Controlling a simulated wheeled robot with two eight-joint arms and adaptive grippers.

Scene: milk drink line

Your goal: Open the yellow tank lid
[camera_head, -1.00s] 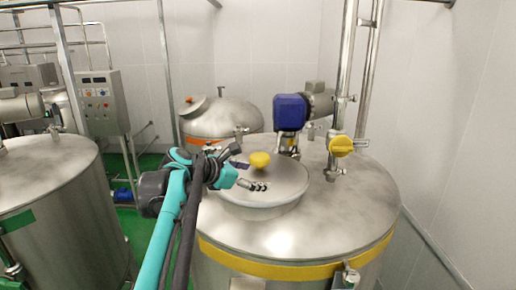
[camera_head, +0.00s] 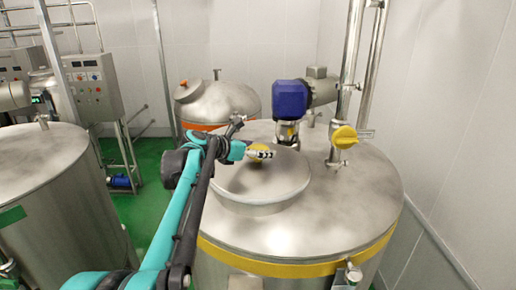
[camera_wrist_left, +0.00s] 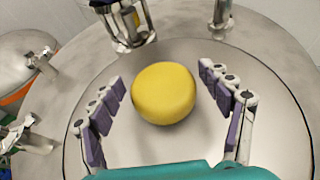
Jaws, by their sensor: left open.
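The yellow-banded steel tank (camera_head: 345,215) stands at the centre right in the head view. Its round lid (camera_head: 290,183) lies flat and closed on the tank top. The lid's yellow knob (camera_head: 257,158) is partly hidden behind my left gripper (camera_head: 250,152). In the left wrist view the yellow knob (camera_wrist_left: 163,93) sits between the spread fingers of my left gripper (camera_wrist_left: 165,100), with a gap on each side. The fingers are open, and I see no contact with the knob. My right gripper is not in view.
A blue motor (camera_head: 291,100) and a pipe with a yellow valve handle (camera_head: 344,137) rise behind and right of the lid. An orange-banded tank (camera_head: 220,100) stands behind, and another steel tank (camera_head: 40,165) stands at left. A control box (camera_head: 90,85) is at back left.

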